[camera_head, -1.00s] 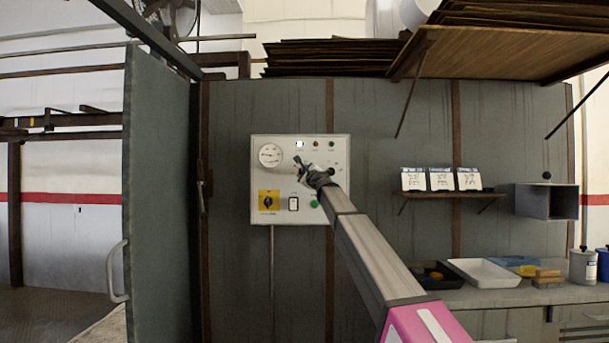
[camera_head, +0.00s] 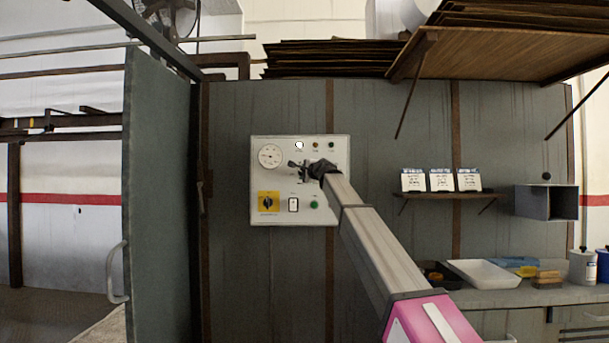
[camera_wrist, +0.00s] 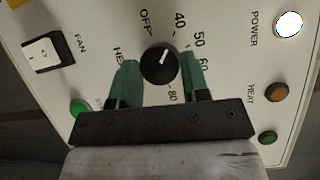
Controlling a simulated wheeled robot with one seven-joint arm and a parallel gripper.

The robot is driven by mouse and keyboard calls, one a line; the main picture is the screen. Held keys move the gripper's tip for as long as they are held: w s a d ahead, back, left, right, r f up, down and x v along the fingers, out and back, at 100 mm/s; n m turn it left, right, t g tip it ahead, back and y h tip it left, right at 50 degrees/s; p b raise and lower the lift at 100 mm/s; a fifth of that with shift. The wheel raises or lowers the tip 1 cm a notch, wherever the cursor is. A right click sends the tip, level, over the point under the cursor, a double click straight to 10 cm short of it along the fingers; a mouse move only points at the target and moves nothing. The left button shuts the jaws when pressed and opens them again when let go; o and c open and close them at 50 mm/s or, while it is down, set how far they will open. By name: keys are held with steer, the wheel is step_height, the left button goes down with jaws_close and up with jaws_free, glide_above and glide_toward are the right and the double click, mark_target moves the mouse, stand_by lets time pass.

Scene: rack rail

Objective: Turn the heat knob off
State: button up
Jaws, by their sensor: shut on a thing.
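The white control panel (camera_head: 262,182) is on the grey wall in the head view. In the wrist view, the round black heat knob (camera_wrist: 158,64) has OFF, 40, 50, 60 and 80 printed around it. Its short white pointer slants up and to the right, roughly between 40 and 50. My gripper (camera_wrist: 160,72) is shut on the knob, with one green finger on each side. In the head view, my gripper (camera_head: 299,166) is against the panel and hides the knob.
The panel also has a gauge (camera_head: 270,155), a yellow-backed rotary switch (camera_head: 268,203), a fan switch (camera_wrist: 46,53) and a bright power lamp (camera_wrist: 289,24). The heat lamp (camera_wrist: 278,93) looks dull orange. An open grey door (camera_head: 157,200) stands left.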

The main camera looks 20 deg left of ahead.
steer(key=shift+a+r+n+g+h, duration=0.15)
steer(key=shift+n+g+h, duration=0.2)
steer(key=shift+n+h, duration=1.1)
steer(key=shift+a+r+n+g+h, duration=0.1)
steer(key=shift+n+g+h, duration=0.25)
steer(key=shift+n+h, duration=1.05)
steer(key=shift+s+n+y, duration=0.1)
steer(key=shift+n+y, duration=0.45)
steer(key=shift+n, duration=0.1)
steer(key=o, duration=0.9)
steer(key=shift+d, duration=0.1)
steer(key=v, duration=1)
steer(key=shift+s+d+r, duration=0.15)
steer(key=shift+s+r, duration=0.05)
steer(key=shift+s, duration=0.05)
